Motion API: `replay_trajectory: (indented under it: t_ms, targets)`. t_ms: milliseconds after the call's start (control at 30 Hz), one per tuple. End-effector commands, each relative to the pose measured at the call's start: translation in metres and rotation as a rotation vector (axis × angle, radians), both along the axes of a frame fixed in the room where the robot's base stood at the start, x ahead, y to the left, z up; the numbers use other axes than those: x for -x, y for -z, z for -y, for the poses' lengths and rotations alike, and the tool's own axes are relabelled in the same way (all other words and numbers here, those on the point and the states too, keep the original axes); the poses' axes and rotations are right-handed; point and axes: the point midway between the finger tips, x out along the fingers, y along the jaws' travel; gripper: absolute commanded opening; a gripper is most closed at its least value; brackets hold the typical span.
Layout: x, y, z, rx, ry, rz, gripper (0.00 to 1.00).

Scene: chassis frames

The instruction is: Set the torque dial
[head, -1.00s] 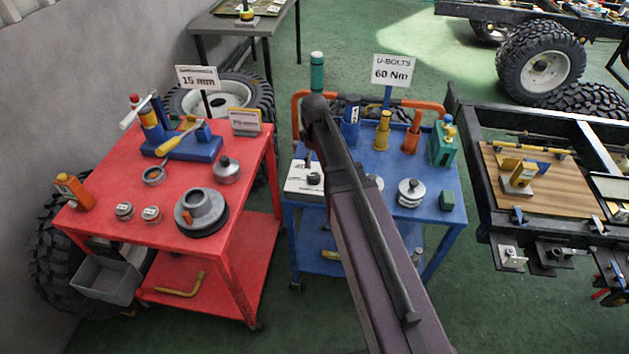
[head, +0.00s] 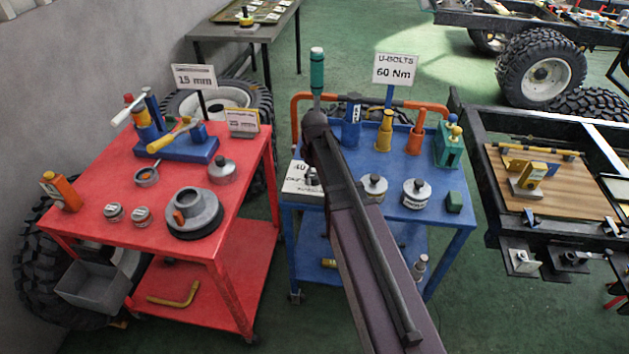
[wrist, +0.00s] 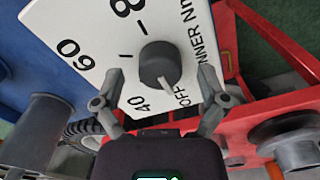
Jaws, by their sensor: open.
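The torque dial (wrist: 158,64) is a dark round knob on a white panel (wrist: 95,28). The panel carries the marks 40, 60, part of an 8, and OFF. In the head view the white panel (head: 297,180) stands on the blue cart, partly hidden by my arm. A sign (head: 395,69) above that cart reads "U-BOLTS 60 Nm".
The blue cart (head: 430,228) also holds metal pucks (head: 416,194), yellow and orange cylinders and a green block. A chassis frame (head: 500,215) is at right. Green floor lies between.

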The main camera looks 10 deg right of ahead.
Motion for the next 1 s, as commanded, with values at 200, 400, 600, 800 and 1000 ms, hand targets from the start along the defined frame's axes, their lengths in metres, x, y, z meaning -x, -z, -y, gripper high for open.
replay_trajectory:
  t_ms: [200, 400, 600, 800, 1000]
  targets:
    - [0.0000, 0.0071, 0.0000, 0.000, 0.000, 0.000, 0.93]
    - [0.0000, 0.0070, 0.0000, 0.000, 0.000, 0.000, 0.93]
    - [0.0000, 0.0069, 0.0000, 0.000, 0.000, 0.000, 0.72]
    - [0.0000, 0.0070, 0.0000, 0.000, 0.000, 0.000, 0.12]
    - [0.0001, 0.0071, 0.0001, 0.000, 0.001, 0.000, 0.10]
